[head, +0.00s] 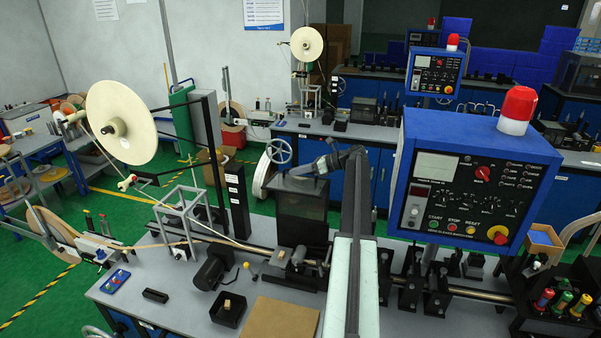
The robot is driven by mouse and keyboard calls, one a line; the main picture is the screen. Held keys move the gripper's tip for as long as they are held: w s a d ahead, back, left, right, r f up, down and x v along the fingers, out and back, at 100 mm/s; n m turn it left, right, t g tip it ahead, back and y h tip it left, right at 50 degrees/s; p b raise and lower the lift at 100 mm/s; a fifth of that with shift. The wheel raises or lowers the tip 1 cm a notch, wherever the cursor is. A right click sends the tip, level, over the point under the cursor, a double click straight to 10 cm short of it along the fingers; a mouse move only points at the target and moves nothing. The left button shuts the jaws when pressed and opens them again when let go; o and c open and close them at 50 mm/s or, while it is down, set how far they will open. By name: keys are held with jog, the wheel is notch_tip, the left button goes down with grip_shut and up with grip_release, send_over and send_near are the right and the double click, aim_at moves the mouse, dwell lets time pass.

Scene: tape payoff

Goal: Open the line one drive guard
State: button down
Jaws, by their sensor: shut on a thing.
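The line one drive guard looks to be the dark box-like cover (300,212) standing at the back edge of the near bench, left of my arm. Its upper panel slopes, and its front face is smoky dark. My arm reaches up from the bottom middle, and its wrist bends left over the top of the cover. The fingertips are small and dark against the cover, so the exact part held is hard to tell. I cannot tell how far the guard is raised.
A blue control panel (473,180) with a red beacon stands close right of my arm. A long shaft (470,292) runs along the bench. A large tape reel (122,122) stands left. A brown board (280,318) and a black tray (228,310) lie in front.

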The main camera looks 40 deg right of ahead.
jog(key=c, duration=1.8)
grip_release()
jog(key=shift+o, duration=0.2)
jog(key=shift+d, duration=0.2)
jog(key=shift+s, duration=0.15)
jog(key=shift+s+d+r, duration=0.15)
jog(key=p+v, duration=0.3)
jog(key=v, duration=0.4)
jog(key=shift+s+r, duration=0.1)
